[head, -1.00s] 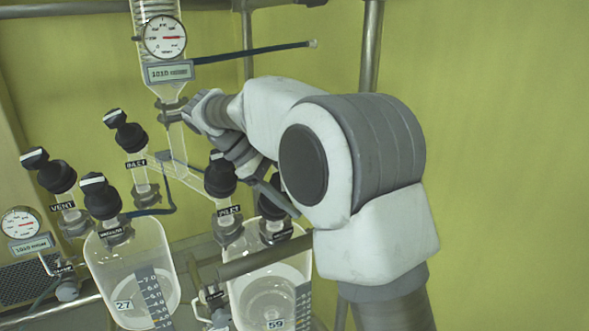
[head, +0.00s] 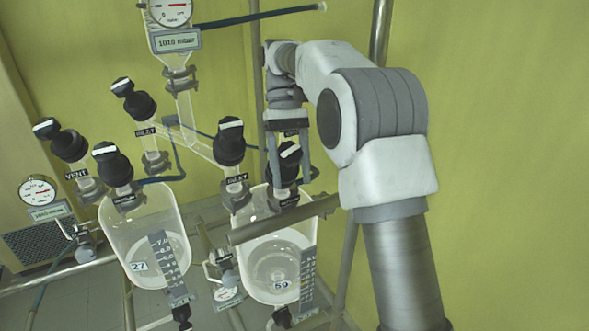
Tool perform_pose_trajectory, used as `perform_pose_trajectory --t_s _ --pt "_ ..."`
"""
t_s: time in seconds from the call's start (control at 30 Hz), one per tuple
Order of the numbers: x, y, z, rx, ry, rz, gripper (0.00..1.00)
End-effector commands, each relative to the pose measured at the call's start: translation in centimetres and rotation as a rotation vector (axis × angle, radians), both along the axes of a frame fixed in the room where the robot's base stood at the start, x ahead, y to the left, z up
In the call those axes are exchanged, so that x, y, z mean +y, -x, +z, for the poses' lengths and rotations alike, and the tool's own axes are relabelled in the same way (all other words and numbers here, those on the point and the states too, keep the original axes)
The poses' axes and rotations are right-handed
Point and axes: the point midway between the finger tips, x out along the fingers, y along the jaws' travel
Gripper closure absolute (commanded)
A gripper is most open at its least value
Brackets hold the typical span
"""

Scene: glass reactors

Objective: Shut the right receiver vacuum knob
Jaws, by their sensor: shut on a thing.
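The right receiver (head: 243,207) is a clear vessel tagged 59, with a black INLET knob (head: 231,147) and a black vacuum knob (head: 284,170) on top. The vacuum knob's white mark sits at a slant, while the inlet knob's mark lies nearly level. My gripper (head: 289,172) reaches down from above in the head view. Its two fingers stand on either side of the vacuum knob and are shut on it. The fingers and a grey bar partly hide the knob's stem and label.
The left receiver (head: 117,235), tagged 27, has its own vacuum knob (head: 113,168). Another INLET knob (head: 139,104) and a VENT knob (head: 69,145) stand behind. A grey bar (head: 260,228) crosses the right receiver. A gauge and a 1010 mbar display (head: 179,40) are above.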

Motion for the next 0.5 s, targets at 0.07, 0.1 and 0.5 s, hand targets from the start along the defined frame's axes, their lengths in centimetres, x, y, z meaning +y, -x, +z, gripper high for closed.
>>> perform_pose_trajectory --t_s 0.07,0.1,0.5 --pt "0.07 0.05 -0.28 0.017 -0.025 -0.050 0.94" --pt "0.12 0.07 -0.28 0.022 -0.036 -0.072 0.94" --pt "0.64 0.15 -0.24 0.052 -0.105 -0.203 0.94"
